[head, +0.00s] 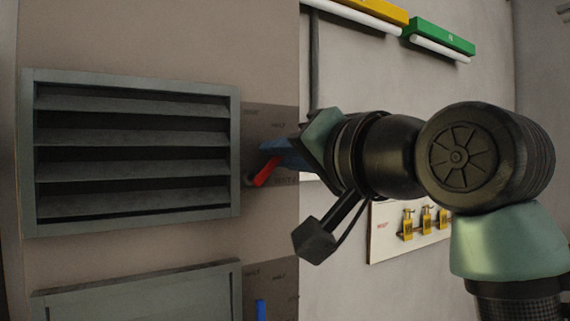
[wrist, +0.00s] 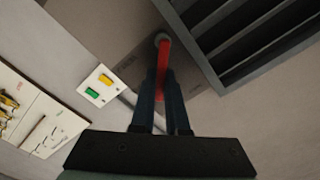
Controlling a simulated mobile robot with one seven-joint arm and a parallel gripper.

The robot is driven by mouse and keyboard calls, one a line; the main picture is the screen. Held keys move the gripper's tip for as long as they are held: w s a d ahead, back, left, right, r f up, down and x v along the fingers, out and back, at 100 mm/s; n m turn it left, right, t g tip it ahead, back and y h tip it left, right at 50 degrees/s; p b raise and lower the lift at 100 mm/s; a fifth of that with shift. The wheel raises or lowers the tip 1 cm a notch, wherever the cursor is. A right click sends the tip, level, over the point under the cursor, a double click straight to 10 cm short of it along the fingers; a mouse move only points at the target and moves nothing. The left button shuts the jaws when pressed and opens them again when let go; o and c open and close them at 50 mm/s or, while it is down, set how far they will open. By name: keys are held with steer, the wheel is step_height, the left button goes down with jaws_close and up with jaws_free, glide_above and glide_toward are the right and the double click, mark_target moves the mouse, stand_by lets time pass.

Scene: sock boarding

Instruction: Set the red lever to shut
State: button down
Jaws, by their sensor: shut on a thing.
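The red lever (head: 266,172) is on a dark plate (head: 257,122) just right of the upper louvre vent (head: 235,150). It runs from a grey pivot at its lower left up and to the right. In the wrist view the red lever (wrist: 164,58) runs from its round pivot down between my two dark fingers. My gripper (head: 279,155) is shut on the lever's outer end, with a finger on each side in the wrist view (wrist: 162,76). The vent's slats stand with dark gaps between them. The plate carries small markings, mostly too small to read; my fingers hide part of it.
A second vent (head: 140,290) with a blue lever (head: 261,309) sits below. To the right are a board with yellow padlock-like items (head: 385,245), and yellow (head: 370,10) and green (head: 440,37) bars high on the wall. The wrist view shows a small panel with green and yellow blocks (wrist: 100,98).

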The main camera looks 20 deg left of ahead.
steer(key=n, duration=0.2)
steer(key=s+n, duration=0.1)
steer(key=a+r+n+b, duration=0.1)
steer(key=n, duration=0.1)
steer(key=shift+s+n, duration=0.2)
steer(key=shift+n, duration=0.1)
steer(key=shift+a, duration=0.1)
stand_by(0.4)
steer(key=c, duration=0.9)
jaws_free()
